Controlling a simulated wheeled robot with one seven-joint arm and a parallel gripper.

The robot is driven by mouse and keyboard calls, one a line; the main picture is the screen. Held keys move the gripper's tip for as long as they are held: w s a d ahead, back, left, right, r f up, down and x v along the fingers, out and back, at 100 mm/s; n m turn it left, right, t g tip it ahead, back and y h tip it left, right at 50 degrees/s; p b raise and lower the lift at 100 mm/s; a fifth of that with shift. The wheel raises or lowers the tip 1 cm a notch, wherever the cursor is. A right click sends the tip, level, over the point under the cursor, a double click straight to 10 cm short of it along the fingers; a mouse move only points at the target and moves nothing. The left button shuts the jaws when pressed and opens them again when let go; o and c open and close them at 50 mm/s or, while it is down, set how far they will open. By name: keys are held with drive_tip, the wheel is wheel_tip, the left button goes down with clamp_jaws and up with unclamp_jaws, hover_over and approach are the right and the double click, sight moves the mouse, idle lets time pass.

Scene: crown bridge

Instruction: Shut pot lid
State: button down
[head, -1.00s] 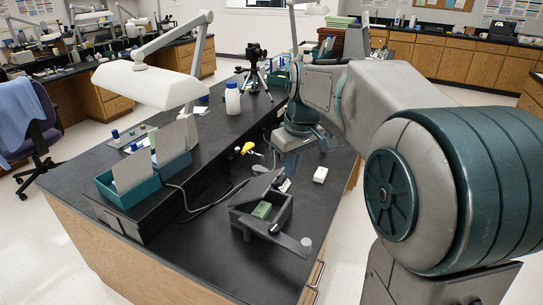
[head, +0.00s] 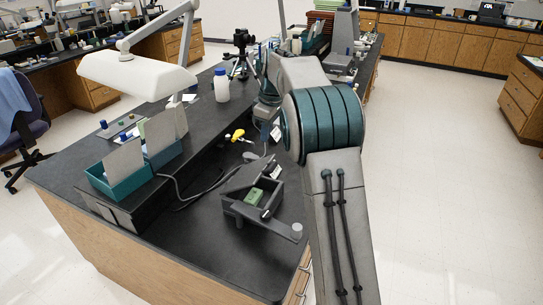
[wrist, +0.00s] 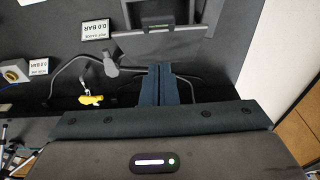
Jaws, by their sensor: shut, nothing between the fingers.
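The pot (head: 233,213) is a dark grey box on the black bench, with a green block (head: 253,196) inside. Its flat grey lid (head: 241,179) stands open, tilted up at the back edge. A bar with a round grey knob (head: 297,229) sticks out at its front right. In the wrist view the pot's lid (wrist: 160,45) shows at the top centre, beyond the fingertips. My gripper (wrist: 160,70) is shut and empty, its dark blue fingers together, apart from the lid in the picture. In the head view my arm partly hides the gripper.
A yellow tool (head: 237,134) lies behind the pot; a grey cable runs to the left. Teal trays (head: 118,182) and a white lamp (head: 135,75) stand left. The bench's front left corner is clear.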

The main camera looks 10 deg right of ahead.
hover_over(271, 165)
drive_tip(key=w+a, duration=0.1)
drive_tip(key=a, duration=0.1)
wheel_tip(271, 165, down, 5)
drive_tip(key=shift+d+f, duration=0.15)
drive_tip(key=shift+f, duration=0.05)
drive_tip(key=shift+s+d+f+p, duration=0.35)
drive_tip(key=shift+d+f, duration=0.2)
drive_tip(key=shift+f, duration=0.25)
drive_tip(key=shift+s+d+f, duration=0.25)
drive_tip(key=shift+f, duration=0.3)
